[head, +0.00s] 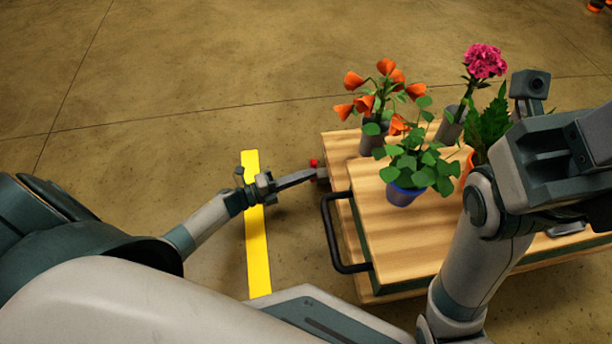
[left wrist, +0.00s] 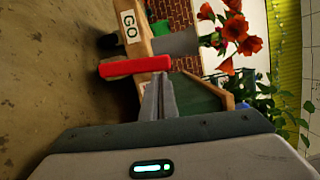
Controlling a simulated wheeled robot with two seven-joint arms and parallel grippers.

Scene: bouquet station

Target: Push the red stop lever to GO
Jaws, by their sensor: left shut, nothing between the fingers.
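The red stop lever (left wrist: 135,66) shows in the left wrist view as a red bar beside the wooden cart edge. A white GO label (left wrist: 130,26) is on the wood just above it in that view. In the head view only a small red part of the lever (head: 313,163) shows at the cart's left edge. My left gripper (head: 318,173) is shut and empty, its tips right by the lever. In the left wrist view its fingers (left wrist: 158,85) end just below the red bar; I cannot tell whether they touch it.
The wooden cart (head: 350,155) carries pots of orange flowers (head: 380,90), a pink flower (head: 485,62) and a leafy plant (head: 415,170). A black handle (head: 328,235) sticks out from its left side. A yellow floor stripe (head: 257,250) runs under my left arm. Floor to the left is clear.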

